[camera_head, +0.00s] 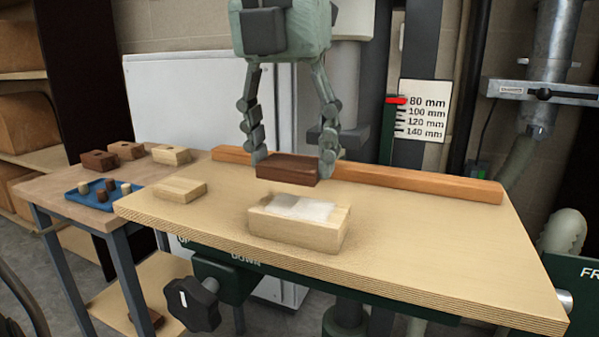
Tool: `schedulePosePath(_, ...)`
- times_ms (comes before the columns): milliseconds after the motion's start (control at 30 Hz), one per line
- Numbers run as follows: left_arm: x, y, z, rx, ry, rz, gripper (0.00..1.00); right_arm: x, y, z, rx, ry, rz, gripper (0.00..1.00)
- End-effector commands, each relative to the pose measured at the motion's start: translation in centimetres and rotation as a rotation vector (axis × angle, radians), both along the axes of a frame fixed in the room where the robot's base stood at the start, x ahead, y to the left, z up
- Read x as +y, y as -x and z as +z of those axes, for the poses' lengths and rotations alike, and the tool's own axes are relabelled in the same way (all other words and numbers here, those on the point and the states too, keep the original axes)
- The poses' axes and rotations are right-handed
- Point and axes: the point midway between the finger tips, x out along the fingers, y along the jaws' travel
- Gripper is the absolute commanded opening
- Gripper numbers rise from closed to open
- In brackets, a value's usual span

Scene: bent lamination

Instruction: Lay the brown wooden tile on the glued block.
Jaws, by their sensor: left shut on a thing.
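The brown wooden tile (287,170) is held level between the two fingers of my left gripper (291,163), which is shut on it. The tile hangs above and slightly behind the glued block (295,231), with a visible gap between them. The glued block is pale wood and lies on the plywood table (400,250). A whitish glue patch (297,208) covers most of its top. My right gripper is not in view.
A pale wooden piece (180,190) lies to the left on the table. An orange-brown fence (370,178) runs along the back. A side bench at left holds a blue tray (75,197) with pegs and several blocks (125,150). The table's right part is clear.

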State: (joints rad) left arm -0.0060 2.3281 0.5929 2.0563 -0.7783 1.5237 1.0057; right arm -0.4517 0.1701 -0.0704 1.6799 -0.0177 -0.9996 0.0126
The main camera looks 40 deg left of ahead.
Motion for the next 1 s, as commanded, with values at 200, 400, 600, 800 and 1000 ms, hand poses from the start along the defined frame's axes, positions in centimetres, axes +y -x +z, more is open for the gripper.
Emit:
schedulePosePath(200,-1.2,-0.3,0.0,0.002,0.0,-0.002,0.31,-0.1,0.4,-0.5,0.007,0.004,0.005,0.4)
schedulePosePath(400,-1.1,-0.1,-3.2,0.004,0.005,-0.002,0.31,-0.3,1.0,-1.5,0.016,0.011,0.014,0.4)
schedulePosePath(600,-1.1,-0.2,-3.5,-0.002,0.004,-0.001,0.31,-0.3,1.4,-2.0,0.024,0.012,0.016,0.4)
schedulePosePath(800,-1.0,-0.2,-3.7,-0.001,0.004,0.0,0.31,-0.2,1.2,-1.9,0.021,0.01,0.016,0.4)
schedulePosePath(1000,-1.0,-0.2,-3.8,-0.001,0.004,0.0,0.31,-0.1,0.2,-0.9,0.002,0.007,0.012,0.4)
